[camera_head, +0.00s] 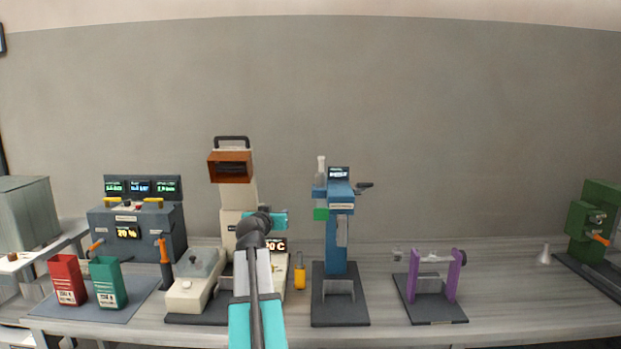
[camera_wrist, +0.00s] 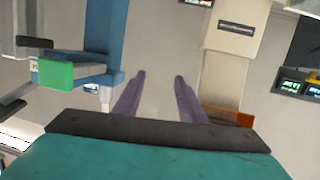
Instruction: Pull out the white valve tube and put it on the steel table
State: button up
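A white tube (camera_head: 321,168) stands upright at the top left of the blue machine (camera_head: 340,195), above a green block (camera_head: 321,214). A short whitish piece beside the blue body in the wrist view (camera_wrist: 105,94) looks like the same tube, mostly hidden. My gripper (camera_wrist: 159,78) is open, and nothing shows between its two purple-grey fingers. It is apart from the tube, which lies left of the fingers in the wrist view. In the head view my arm reaches up left of the blue machine; the fingertips are not clear there. The steel table (camera_head: 520,305) has a brushed grey top.
A cream machine with an orange-brown head (camera_head: 231,167) stands behind my arm. Farther left are a control box (camera_head: 137,235) and red (camera_head: 67,280) and green (camera_head: 107,281) containers. A purple stand (camera_head: 450,275) and green machine (camera_head: 592,220) are right. Table between them is mostly clear.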

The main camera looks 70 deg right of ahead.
aim_at(321, 167)
jog(key=s+d+r+m+g+h, duration=0.1)
jog(key=s+d+r, duration=0.3)
jog(key=s+r, duration=0.6)
notch_tip(321, 167, up, 3)
jog(key=shift+s+d+f+m+g+h, duration=0.2)
jog(key=shift+s+m+g+h, duration=0.25)
jog(key=shift+h, duration=0.45)
jog(key=shift+w, duration=0.1)
jog(key=shift+w+d+r+p, duration=0.2)
jog(key=shift+d+p, duration=0.45)
jog(key=shift+d, duration=1.4)
jog(key=shift+w+d+f+p, duration=0.2)
jog(key=shift+d+p, duration=0.5)
jog(key=shift+d, duration=1.3)
jog(key=shift+w+d+r+p, duration=0.1)
jog(key=shift+w+d+p, duration=0.4)
jog(key=shift+d, duration=1.55)
jog(key=shift+s+d+p, duration=0.15)
jog(key=shift+d+p, duration=0.2)
jog(key=shift+d, duration=0.4)
grip_shut()
